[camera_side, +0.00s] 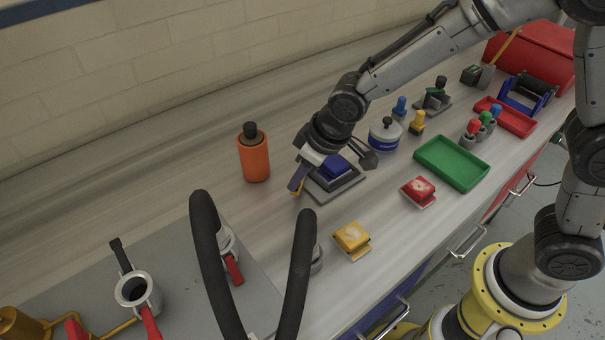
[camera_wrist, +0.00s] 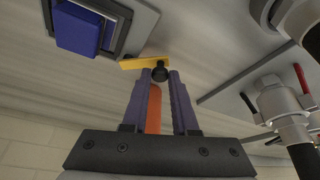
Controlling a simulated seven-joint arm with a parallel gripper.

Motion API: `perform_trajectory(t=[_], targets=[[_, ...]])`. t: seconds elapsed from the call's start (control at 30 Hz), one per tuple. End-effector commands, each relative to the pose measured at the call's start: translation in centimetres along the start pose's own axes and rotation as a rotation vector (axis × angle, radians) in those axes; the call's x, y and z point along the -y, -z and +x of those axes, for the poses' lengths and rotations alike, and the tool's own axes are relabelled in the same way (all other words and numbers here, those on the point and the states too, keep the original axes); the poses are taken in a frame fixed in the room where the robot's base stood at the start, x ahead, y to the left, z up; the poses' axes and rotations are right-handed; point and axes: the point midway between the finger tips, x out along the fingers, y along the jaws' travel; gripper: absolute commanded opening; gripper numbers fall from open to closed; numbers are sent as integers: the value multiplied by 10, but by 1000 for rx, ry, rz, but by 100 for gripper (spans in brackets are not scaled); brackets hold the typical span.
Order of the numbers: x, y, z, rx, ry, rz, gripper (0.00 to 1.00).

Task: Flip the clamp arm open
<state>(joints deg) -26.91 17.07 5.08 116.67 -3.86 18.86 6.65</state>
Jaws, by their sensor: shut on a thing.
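The clamp fixture is a grey base (camera_side: 346,190) with a blue block (camera_side: 334,166) on it. The blue block also shows at the top left of the wrist view (camera_wrist: 78,28). A yellow clamp arm (camera_wrist: 133,65) lies beside the fixture's corner, with a black knob (camera_wrist: 160,74) at its end. My gripper (camera_wrist: 161,76) has its purple fingers on either side of the knob and is shut on it. In the side view my gripper (camera_side: 296,186) is low at the left of the fixture, and its wrist partly hides the fixture.
An orange bottle (camera_side: 254,160) stands left of the fixture. A white-and-blue tin (camera_side: 384,138) and green tray (camera_side: 451,164) are to the right. Pipe fittings (camera_side: 136,291) stand on a grey plate at lower left.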

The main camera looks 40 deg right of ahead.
Motion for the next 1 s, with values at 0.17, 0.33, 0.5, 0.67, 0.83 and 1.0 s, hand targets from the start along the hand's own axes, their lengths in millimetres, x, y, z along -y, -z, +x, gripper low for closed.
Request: perform_trajectory(t=[0.17,0.33,0.5,0.67,0.83,1.0], targets=[[1,2,0,-2,-12,31,0],[1,2,0,-4,-14,34,0],[1,3,0,-4,-13,34,30],[1,2,0,-3,-13,33,57],[1,2,0,-2,-13,33,57],[1,2,-2,-3,-13,33,57]])
